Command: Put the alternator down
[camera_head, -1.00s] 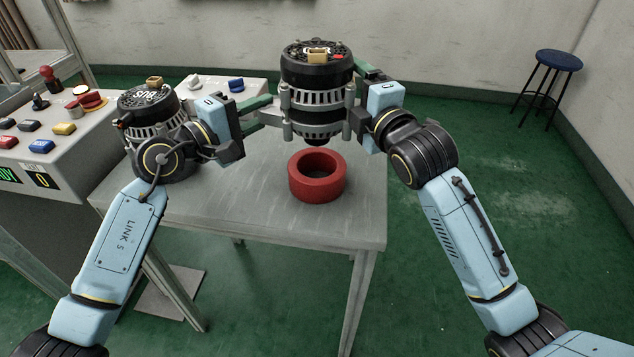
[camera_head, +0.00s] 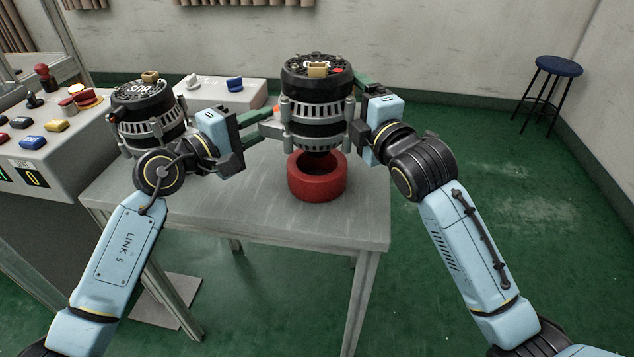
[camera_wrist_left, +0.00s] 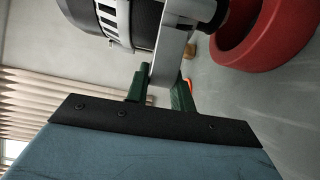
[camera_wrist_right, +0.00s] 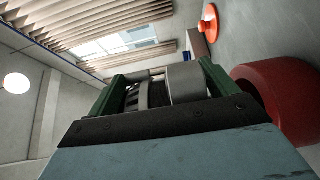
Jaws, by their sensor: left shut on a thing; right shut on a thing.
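The alternator (camera_head: 317,100) is a black and silver cylinder with a slotted band, held upright between my two grippers over the table. Its lower end is just above or at the opening of the red ring (camera_head: 317,182), which stands on the table; I cannot tell if they touch. My left gripper (camera_head: 268,122) is shut on the alternator's left side. My right gripper (camera_head: 360,112) is shut on its right side. The left wrist view shows the green fingers (camera_wrist_left: 160,88) on a silver lug of the alternator. The right wrist view shows the green fingers (camera_wrist_right: 158,88) on its other side.
A second alternator (camera_head: 148,115) stands at the left, behind my left wrist. The control panel (camera_head: 50,150) with several buttons lies at the far left. The grey table top (camera_head: 250,215) is clear in front of the ring. A blue stool (camera_head: 558,66) stands far right.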

